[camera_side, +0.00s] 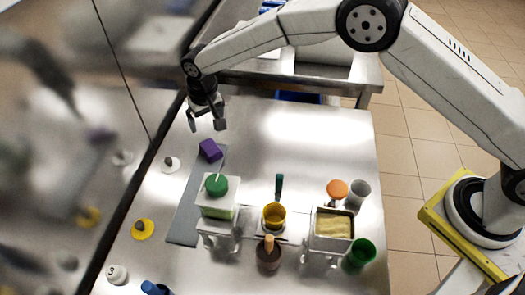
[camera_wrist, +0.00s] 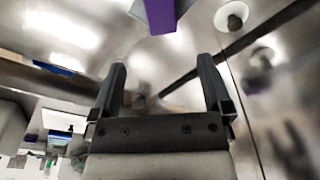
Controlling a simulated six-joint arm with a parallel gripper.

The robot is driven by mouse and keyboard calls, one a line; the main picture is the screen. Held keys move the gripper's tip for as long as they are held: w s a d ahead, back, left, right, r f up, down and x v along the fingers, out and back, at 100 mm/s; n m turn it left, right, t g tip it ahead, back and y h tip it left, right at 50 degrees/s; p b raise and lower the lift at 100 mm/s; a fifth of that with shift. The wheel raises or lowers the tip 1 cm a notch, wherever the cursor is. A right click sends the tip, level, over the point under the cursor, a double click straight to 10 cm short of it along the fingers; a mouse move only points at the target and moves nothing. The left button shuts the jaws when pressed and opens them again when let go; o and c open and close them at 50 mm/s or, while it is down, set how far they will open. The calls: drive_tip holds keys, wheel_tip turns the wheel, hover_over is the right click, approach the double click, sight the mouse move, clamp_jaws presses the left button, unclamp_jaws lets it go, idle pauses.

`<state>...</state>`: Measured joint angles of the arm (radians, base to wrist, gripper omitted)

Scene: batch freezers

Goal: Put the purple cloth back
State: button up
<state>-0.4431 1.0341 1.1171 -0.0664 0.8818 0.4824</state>
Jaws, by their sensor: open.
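The purple cloth (camera_side: 210,150) is a small folded block at the far end of a flat grey mat (camera_side: 184,226) on the steel table. In the wrist view the purple cloth (camera_wrist: 160,14) shows at the top edge, partly cut off, beyond the fingertips. My gripper (camera_side: 207,124) is open and empty, above and just behind the cloth in the side view. Its two fingers (camera_wrist: 161,75) stand wide apart with nothing between them in the wrist view.
Two small stands hold a container with a green knob (camera_side: 216,185) and a tray of yellow stuff (camera_side: 333,227). Between them is a yellow cup (camera_side: 274,216). A reflective wall (camera_side: 75,120) runs along the left. The back of the table is clear.

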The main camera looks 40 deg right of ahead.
drive_tip(key=s+d+r, duration=0.4)
drive_tip(key=d+r, duration=0.1)
drive_tip(key=d, duration=0.4)
drive_tip(key=s+d+r, duration=0.1)
drive_tip(key=s+d, duration=0.7)
drive_tip(key=s, duration=0.3)
drive_tip(key=s+d+r+t, duration=0.1)
drive_tip(key=s+d, duration=0.7)
drive_tip(key=s, duration=0.4)
drive_tip(key=shift+s+d+r, duration=0.15)
drive_tip(key=shift+r, duration=0.15)
